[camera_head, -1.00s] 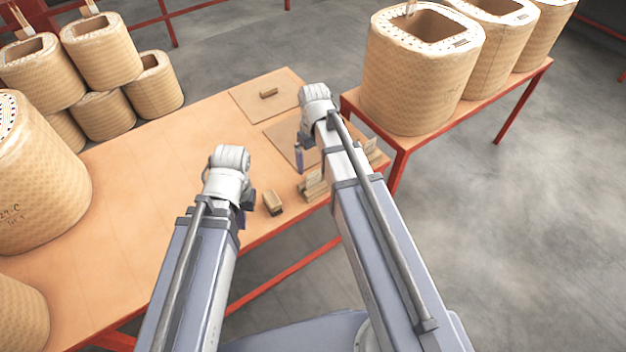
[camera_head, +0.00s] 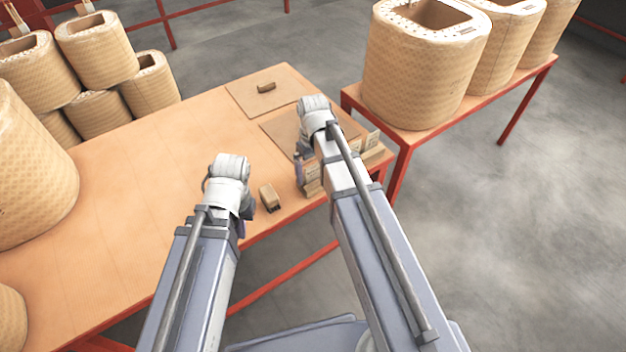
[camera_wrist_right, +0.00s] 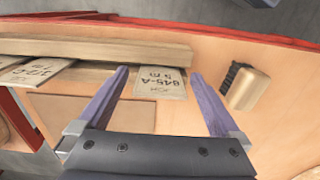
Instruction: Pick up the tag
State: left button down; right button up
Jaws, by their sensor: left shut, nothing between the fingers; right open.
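In the right wrist view a wooden tag (camera_wrist_right: 160,84) marked 845-A rests at a slotted wooden holder (camera_wrist_right: 110,50). My right gripper (camera_wrist_right: 161,72) is open, with one finger on each side of this tag and nothing gripped. In the head view my right gripper (camera_head: 299,172) is beside the holder near the table's front edge, partly hidden by its arm. A second tag (camera_wrist_right: 35,72), marked 372-C, is at the left of the holder. My left gripper (camera_head: 243,218) is shut and empty near the front edge, mostly hidden by its wrist.
A small wooden-handled brush-like block (camera_head: 269,198) lies between the grippers and shows in the wrist view (camera_wrist_right: 248,90). Flat boards, one bearing a small block (camera_head: 266,87), lie farther back. Large coils stand left and on the right table (camera_head: 420,70). The table's middle (camera_head: 160,180) is clear.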

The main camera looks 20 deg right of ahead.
jog(key=c, duration=1.3)
jog(key=shift+r, duration=0.1)
jog(key=shift+c, duration=0.2)
notch_tip(320, 180, up, 10)
jog(key=p, duration=1)
